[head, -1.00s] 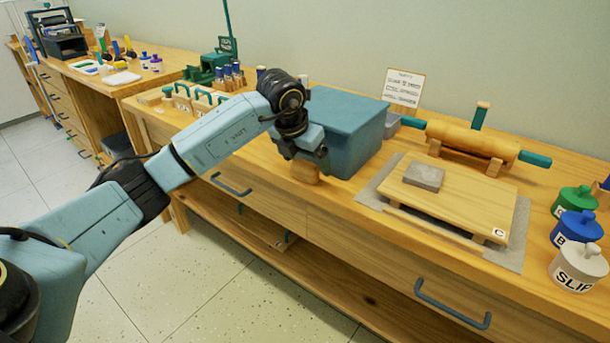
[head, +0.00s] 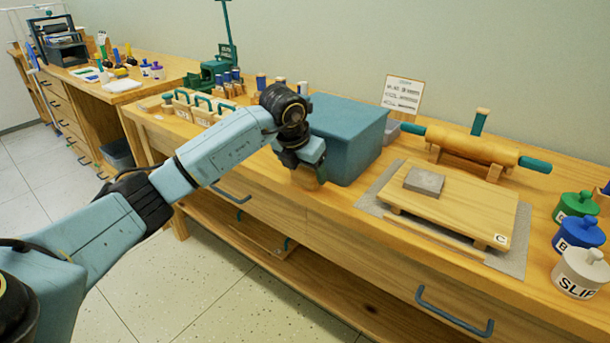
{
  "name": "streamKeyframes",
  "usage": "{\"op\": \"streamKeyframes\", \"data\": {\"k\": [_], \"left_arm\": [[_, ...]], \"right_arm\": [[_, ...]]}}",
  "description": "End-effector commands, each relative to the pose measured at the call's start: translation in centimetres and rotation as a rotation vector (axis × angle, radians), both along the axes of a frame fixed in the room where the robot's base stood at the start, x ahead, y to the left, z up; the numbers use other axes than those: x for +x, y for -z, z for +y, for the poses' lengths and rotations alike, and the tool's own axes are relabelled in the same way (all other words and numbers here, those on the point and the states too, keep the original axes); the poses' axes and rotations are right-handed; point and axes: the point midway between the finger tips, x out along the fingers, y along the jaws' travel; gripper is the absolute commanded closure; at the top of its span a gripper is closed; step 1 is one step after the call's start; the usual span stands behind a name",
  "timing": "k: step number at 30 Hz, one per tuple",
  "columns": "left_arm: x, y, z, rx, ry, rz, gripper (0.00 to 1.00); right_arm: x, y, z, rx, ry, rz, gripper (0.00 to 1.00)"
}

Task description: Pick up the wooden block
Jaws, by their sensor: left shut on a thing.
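The wooden block (head: 306,181) is a small light-wood piece at the front edge of the bench, in front of the blue-grey bin (head: 345,140). My left gripper (head: 306,172) points down over it and is shut on it. The gripper covers the block's upper part, and only its lower part shows. I cannot tell whether the block touches the bench top. My right gripper is not in view.
The bin stands close behind my left gripper. To the right are a board (head: 455,217) with a grey slab (head: 424,181), a rolling pin (head: 470,142) and lidded jars (head: 578,233). Tools with green handles (head: 203,104) stand to the left.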

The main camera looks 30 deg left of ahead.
Motion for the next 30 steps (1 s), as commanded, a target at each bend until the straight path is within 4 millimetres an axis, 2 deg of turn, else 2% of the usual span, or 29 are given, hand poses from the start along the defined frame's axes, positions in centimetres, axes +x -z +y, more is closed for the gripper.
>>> {"op": "streamKeyframes", "data": {"k": [8, 11, 21, 30], "left_arm": [[0.0, -1.0, 0.0, 0.000, 0.000, -0.002, 0.60], [0.1, -2.2, 0.0, 0.000, 0.000, -0.003, 0.60], [0.1, -10.0, 0.0, 0.000, 0.000, -0.004, 0.60], [0.0, -15.1, 0.0, 0.001, 0.000, -0.002, 0.60]], "right_arm": [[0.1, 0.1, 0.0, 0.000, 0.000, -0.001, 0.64], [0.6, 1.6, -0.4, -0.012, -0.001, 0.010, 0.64], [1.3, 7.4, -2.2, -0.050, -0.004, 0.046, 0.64], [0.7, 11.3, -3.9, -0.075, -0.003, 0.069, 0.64]]}}
